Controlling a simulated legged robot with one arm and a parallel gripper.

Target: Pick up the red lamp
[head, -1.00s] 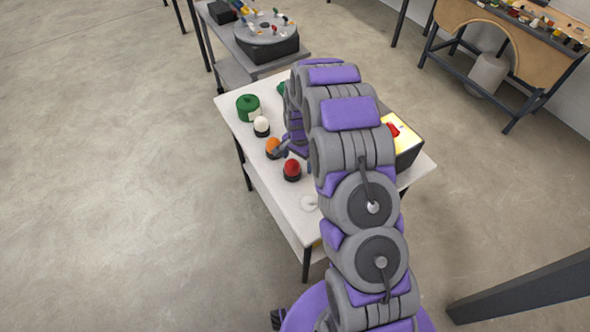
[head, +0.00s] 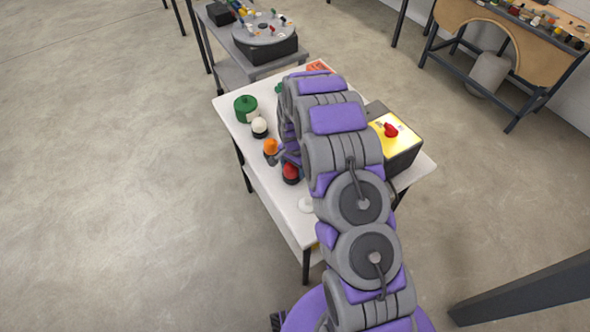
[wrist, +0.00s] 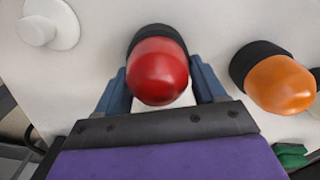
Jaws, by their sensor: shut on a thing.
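The red lamp (head: 291,172) has a domed red top on a black base and stands upright on the white table (head: 262,190). In the wrist view the red lamp (wrist: 158,72) sits between the two blue fingers of my gripper (wrist: 160,88). My gripper is shut on it, one finger on each side. In the head view my arm hides most of the gripper.
An orange lamp (head: 270,147) stands close beside the red one, also in the wrist view (wrist: 278,82). A white lamp (head: 259,127) and a green round object (head: 245,108) are farther back. A yellow-topped box with a red knob (head: 395,135) is at right.

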